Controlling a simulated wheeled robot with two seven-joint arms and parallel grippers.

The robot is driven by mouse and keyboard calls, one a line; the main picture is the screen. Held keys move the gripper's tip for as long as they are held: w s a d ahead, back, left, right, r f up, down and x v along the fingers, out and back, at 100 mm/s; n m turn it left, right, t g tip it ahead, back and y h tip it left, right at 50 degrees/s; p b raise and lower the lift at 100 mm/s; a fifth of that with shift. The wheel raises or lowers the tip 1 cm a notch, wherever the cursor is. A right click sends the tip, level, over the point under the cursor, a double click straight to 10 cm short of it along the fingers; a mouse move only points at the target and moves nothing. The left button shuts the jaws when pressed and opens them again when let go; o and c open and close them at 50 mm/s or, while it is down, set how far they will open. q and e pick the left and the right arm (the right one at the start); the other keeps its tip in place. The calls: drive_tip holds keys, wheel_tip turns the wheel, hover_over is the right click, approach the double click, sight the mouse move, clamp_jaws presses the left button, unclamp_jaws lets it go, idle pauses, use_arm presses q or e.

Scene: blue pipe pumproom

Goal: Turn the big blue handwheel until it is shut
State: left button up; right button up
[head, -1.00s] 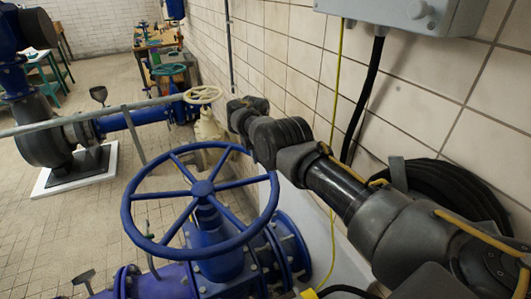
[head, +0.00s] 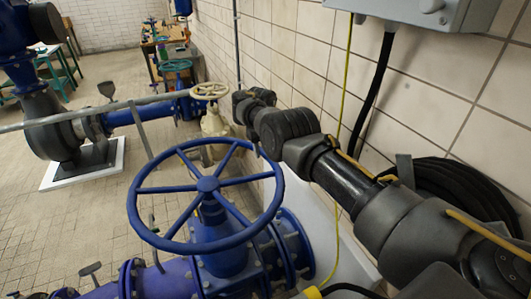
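The big blue handwheel (head: 207,184) lies almost flat, slightly tilted, on top of a blue valve (head: 228,258) in the lower middle of the head view. Its rim and spokes show clear. My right arm comes in from the right along the wall. Its gripper (head: 243,102) is at the far end, above and beyond the wheel's far right rim in the picture, and appears apart from the wheel. The fingers are dark and small, so I cannot tell whether they are open or shut. My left gripper is not in view.
A cream handwheel (head: 209,91) on a cream valve stands just behind my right gripper. The tiled wall (head: 310,60) runs close along the right, with a grey box (head: 425,8), cables and a black hose coil (head: 470,190). A grey rail (head: 85,115) crosses at left. Tiled floor shows at left.

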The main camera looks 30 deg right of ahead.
wheel_tip(320, 180, up, 9)
drive_tip(key=b, duration=0.1)
drive_tip(key=shift+a+r, duration=0.15)
drive_tip(key=shift+a, duration=0.15)
